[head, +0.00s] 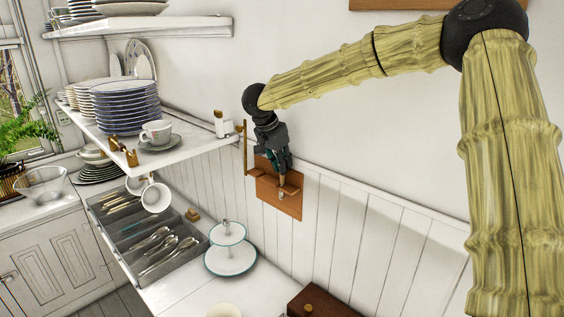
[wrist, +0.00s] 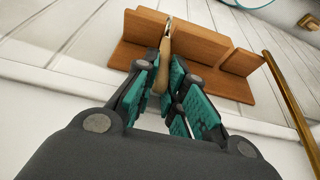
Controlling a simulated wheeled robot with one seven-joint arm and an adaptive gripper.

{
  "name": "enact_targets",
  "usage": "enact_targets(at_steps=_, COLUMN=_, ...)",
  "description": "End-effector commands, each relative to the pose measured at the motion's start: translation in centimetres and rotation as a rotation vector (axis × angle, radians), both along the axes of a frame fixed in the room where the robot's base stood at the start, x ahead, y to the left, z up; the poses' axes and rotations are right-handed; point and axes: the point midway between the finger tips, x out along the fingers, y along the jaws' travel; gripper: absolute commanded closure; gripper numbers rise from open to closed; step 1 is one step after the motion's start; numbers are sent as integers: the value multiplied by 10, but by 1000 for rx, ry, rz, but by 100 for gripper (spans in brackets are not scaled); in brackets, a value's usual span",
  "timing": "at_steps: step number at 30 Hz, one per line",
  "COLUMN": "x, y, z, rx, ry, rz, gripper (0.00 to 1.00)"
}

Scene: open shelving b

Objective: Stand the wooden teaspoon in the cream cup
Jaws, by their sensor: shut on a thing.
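My gripper (head: 279,172) is in front of the wall at a small brown wooden wall rack (head: 265,190). In the wrist view its teal-padded fingers (wrist: 161,76) are shut on a slim, pale wooden handle, the wooden teaspoon (wrist: 165,62). The teaspoon stands roughly upright at the rack (wrist: 200,38); its far end is thin and whether it touches the rack is unclear. A cream rounded vessel (head: 223,311), perhaps the cream cup, is cut off by the bottom edge of the head view.
A white shelf (head: 190,150) holds stacked plates (head: 125,105) and a white cup (head: 156,131) on a saucer. White cups (head: 156,197) hang below. A brass rod (wrist: 290,105) is near my gripper.

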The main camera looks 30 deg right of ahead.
Motion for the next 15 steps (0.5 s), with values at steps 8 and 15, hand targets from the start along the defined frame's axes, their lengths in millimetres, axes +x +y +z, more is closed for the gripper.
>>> enact_targets(at_steps=8, x=0, y=0, z=-2, rx=0, ry=-1, rz=0, gripper=66)
enact_targets(at_steps=15, x=0, y=0, z=-2, rx=0, ry=-1, rz=0, gripper=66)
